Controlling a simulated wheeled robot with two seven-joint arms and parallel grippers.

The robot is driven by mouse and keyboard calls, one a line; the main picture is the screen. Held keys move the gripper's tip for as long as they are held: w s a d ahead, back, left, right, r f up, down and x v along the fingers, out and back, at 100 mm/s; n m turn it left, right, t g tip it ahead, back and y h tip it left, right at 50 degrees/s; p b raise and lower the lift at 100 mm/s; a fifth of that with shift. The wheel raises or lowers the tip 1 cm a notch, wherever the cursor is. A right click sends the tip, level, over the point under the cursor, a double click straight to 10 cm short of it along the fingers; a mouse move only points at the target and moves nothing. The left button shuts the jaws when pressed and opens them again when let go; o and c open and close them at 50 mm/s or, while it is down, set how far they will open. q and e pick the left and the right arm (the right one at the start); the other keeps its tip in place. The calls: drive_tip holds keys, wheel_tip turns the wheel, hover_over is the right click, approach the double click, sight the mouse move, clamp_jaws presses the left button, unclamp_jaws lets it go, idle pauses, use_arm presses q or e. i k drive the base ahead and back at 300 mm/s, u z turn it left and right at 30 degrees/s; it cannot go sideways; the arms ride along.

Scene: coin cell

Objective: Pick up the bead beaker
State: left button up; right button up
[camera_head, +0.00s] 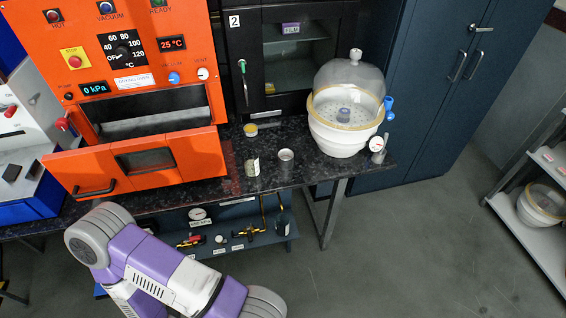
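A small clear container with greyish contents and a pale label (252,167), which looks like the bead beaker, stands on the dark speckled bench (225,184) near its front edge. It is too small to tell its contents surely. A small metallic cup (286,155) stands to its right, apart from it. A small container with yellow on it (250,130) stands behind it. Purple and white links of one of my arms cross the bottom left, in front of the bench. Neither gripper shows, and nothing covers the labelled container.
An orange drying oven (190,105) stands left with its door folded down. A domed glass desiccator (345,120) stands right, with a small gauge (377,144) beside it. A lower shelf holds gauges and valves (250,233). Open floor lies right of the bench.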

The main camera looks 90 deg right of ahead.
sight(250, 157)
drive_tip(key=z, duration=2.75)
